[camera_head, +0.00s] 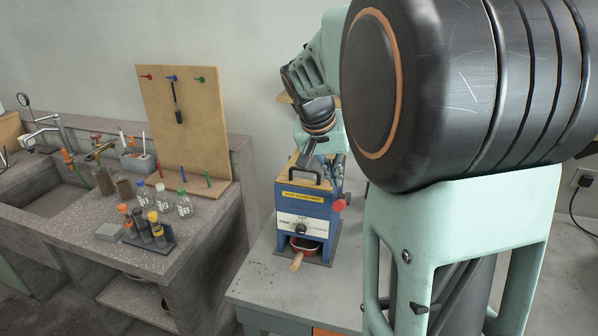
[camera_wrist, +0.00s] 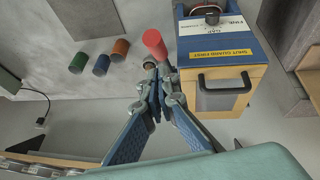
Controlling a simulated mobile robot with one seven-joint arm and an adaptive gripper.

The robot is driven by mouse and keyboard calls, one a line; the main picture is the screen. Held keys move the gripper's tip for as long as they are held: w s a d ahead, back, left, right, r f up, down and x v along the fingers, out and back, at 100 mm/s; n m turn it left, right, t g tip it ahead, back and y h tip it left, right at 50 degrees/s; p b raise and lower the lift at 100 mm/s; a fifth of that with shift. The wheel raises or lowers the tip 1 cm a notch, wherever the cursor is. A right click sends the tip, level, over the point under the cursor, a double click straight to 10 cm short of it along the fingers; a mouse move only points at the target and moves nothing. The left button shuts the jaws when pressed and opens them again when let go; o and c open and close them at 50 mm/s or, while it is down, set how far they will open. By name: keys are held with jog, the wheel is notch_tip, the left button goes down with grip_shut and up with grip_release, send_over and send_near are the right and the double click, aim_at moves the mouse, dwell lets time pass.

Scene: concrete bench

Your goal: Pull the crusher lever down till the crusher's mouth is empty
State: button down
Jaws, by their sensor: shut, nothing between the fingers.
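The crusher (camera_head: 304,206) is a blue box with a wood-coloured top part, standing on the grey bench. A black handle (camera_head: 309,169) arches over its top; in the wrist view this handle (camera_wrist: 224,87) is on the wood-coloured part, below a yellow label. The red lever knob (camera_head: 340,204) sticks out on the crusher's right side; the wrist view shows the knob (camera_wrist: 154,43) just past my fingertips. My gripper (camera_wrist: 157,76) is shut and empty, close to the knob; I cannot tell whether they touch. The crusher's mouth and its contents are not visible.
A red pan (camera_head: 304,244) with a wooden handle sits under the crusher. At the left, bottles (camera_head: 164,198) and a rack (camera_head: 150,238) stand on the sink counter. The bench front is clear.

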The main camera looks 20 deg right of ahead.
aim_at(335, 204)
jog(key=shift+s+a+f, duration=0.1)
jog(key=shift+s+f, duration=0.3)
jog(key=shift+f, duration=0.35)
jog(key=shift+s+a+f, duration=0.1)
jog(key=shift+s+f, duration=0.25)
jog(key=shift+f, duration=0.4)
jog(key=shift+f, duration=0.1)
jog(key=shift+s+a+f+b, duration=0.15)
jog(key=shift+f+b, duration=0.3)
jog(key=shift+b, duration=0.4)
jog(key=shift+s+a+b, duration=0.1)
jog(key=shift+s+b, duration=0.15)
jog(key=shift+b, duration=0.1)
jog(key=shift+s+f+t+b, duration=0.1)
jog(key=shift+f+t+b, duration=0.1)
jog(key=shift+t+b, duration=0.15)
